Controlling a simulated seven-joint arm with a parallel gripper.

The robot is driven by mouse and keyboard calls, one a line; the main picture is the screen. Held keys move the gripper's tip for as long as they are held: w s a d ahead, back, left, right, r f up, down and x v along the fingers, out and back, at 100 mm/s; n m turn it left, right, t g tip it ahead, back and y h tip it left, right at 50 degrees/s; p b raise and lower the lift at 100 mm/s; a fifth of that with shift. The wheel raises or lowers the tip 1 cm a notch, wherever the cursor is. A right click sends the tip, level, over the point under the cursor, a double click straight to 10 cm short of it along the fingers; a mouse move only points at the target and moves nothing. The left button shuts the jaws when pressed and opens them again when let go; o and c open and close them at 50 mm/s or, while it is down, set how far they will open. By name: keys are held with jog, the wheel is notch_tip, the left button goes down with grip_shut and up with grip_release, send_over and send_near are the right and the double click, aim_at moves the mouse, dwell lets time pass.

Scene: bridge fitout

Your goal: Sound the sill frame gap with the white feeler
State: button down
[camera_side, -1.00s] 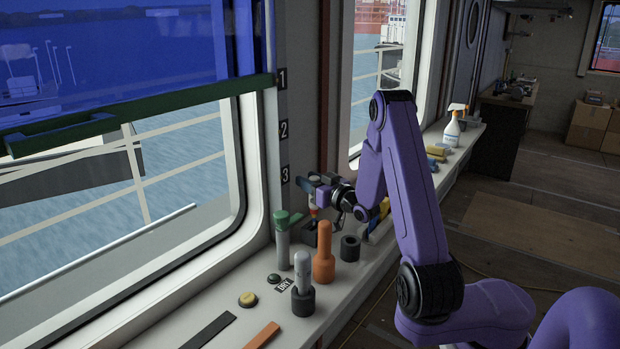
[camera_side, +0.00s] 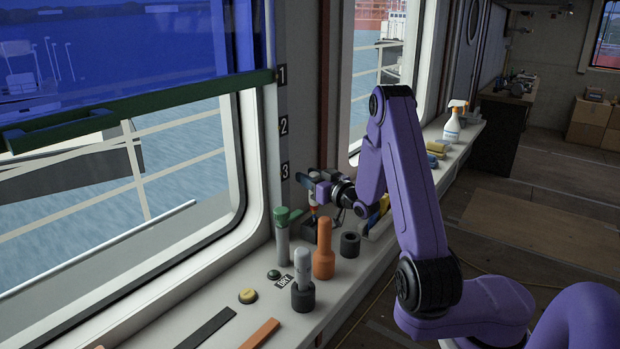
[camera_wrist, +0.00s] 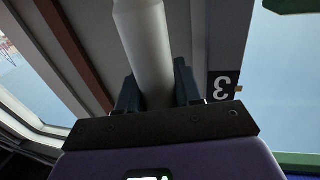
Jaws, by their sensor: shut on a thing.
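My gripper (camera_side: 312,184) is shut on a white feeler, a smooth pale rod (camera_wrist: 150,45) that stands between both fingers in the wrist view. In the side view the gripper is above the far part of the sill (camera_side: 225,290), beside the window post with the numbers. Below the fingers a small pale piece with an orange-red collar (camera_side: 314,209) shows just above a black block (camera_side: 309,231). I cannot tell whether it touches the block. The feeler's lower end and the sill frame gap cannot be made out.
Near the gripper stand a green-capped grey post (camera_side: 282,240), an orange peg (camera_side: 323,254), a black ring (camera_side: 350,243) and a grey peg in a black socket (camera_side: 302,290). A yellow puck (camera_side: 247,296) and flat strips lie nearer. A spray bottle (camera_side: 453,122) stands farther along the sill.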

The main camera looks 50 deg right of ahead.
jog(key=shift+f, duration=1.9)
dwell(0.7)
dwell(2.7)
notch_tip(320, 180, up, 6)
jog(key=shift+r, duration=0.2)
dwell(1.1)
